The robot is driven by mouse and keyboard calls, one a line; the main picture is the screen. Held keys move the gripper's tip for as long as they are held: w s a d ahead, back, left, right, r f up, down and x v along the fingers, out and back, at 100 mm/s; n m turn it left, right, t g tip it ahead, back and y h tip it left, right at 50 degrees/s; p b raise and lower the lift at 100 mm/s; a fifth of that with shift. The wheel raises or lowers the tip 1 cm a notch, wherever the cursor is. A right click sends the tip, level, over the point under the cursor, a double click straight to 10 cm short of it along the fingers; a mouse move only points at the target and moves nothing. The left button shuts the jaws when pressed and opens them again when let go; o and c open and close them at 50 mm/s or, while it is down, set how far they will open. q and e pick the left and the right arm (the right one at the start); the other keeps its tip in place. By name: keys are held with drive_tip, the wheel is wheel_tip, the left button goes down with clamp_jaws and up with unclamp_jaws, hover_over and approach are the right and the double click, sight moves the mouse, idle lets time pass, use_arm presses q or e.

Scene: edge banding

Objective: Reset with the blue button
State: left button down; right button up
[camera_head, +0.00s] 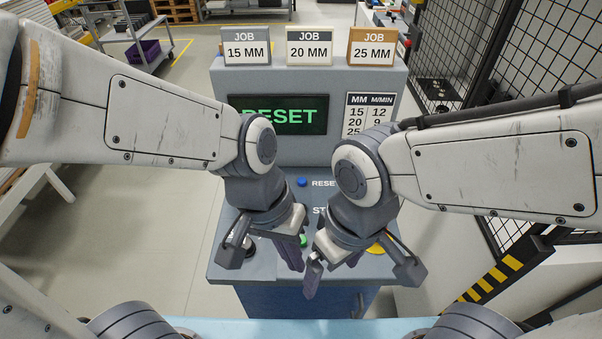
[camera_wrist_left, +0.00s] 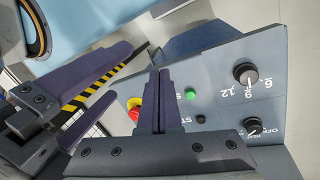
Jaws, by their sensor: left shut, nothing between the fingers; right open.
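The blue button (camera_head: 302,183) sits on the grey console panel (camera_head: 228,262), left of a partly covered RESET label. It stands clear in the head view, between my two wrists; I do not see it in the left wrist view. My left gripper (camera_head: 297,266) is shut and empty over the lower panel, nearer the front than the blue button. Its closed fingers (camera_wrist_left: 159,75) also show in the left wrist view. My right gripper (camera_head: 331,271) is open and empty beside it.
A green button (camera_wrist_left: 190,93), a red emergency button (camera_wrist_left: 134,113) on yellow, a small black button (camera_wrist_left: 201,118) and two black knobs (camera_wrist_left: 245,73) share the panel. Three JOB blocks (camera_head: 309,46) stand on top. A mesh fence (camera_head: 447,60) is at the right.

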use_arm(q)
drive_tip(key=w+d+r+n+h+p, duration=0.2)
drive_tip(key=w+d+n+h, duration=0.1)
drive_tip(key=w+d+n, duration=0.3)
drive_tip(key=n+t+h+p, duration=0.2)
drive_tip(key=n+t+p, duration=0.35)
drive_tip(key=n, duration=0.85)
hover_over(298, 185)
wheel_tip(298, 185, down, 3)
drive_tip(key=shift+w+a+t, duration=0.1)
drive_tip(key=shift+w+t, duration=0.05)
drive_tip(key=shift+t, duration=0.3)
use_arm(e)
wheel_tip(298, 185, up, 8)
use_arm(q)
drive_tip(key=shift+f+b, duration=0.15)
drive_tip(key=shift+b, duration=0.2)
wheel_tip(298, 185, down, 7)
drive_tip(key=b, duration=0.4)
drive_tip(key=shift+f+b, duration=0.2)
drive_tip(key=shift+b, duration=0.2)
drive_tip(key=shift+f+b, duration=0.55)
drive_tip(key=shift+b, duration=0.2)
use_arm(e)
wheel_tip(298, 185, down, 6)
drive_tip(key=shift+f, duration=0.15)
